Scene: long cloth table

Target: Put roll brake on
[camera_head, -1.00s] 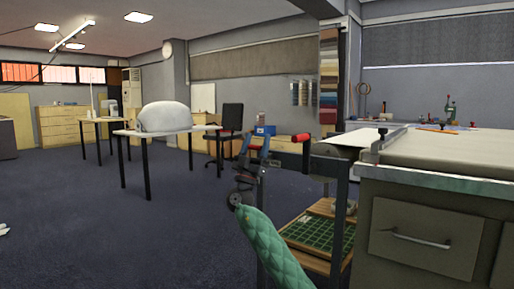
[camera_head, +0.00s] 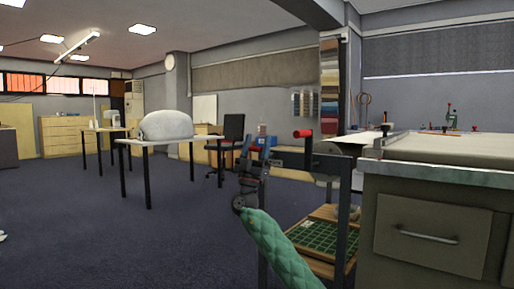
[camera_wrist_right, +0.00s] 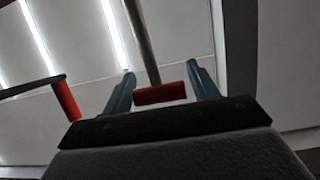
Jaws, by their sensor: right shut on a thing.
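My right gripper (camera_head: 258,148) is at the left side of the cloth table (camera_head: 430,178). Its blue fingers stand either side of a small red grip (camera_wrist_right: 160,95) on a thin metal rod, and it is shut on that grip. A second red grip (camera_head: 303,133) on a dark lever arm sits just right of my gripper at the table's end. It also shows at the left in the right wrist view (camera_wrist_right: 68,98), apart from the fingers. I cannot tell from the frames which grip belongs to the roll brake. My left gripper is not in view.
A lower shelf with a green mat (camera_head: 318,238) is under the table's end. A metal bar (camera_head: 378,140) lies at the tabletop's edge. A drawer (camera_head: 430,232) faces the front right. A white-topped table (camera_head: 150,140) stands farther back left. The carpet between is open.

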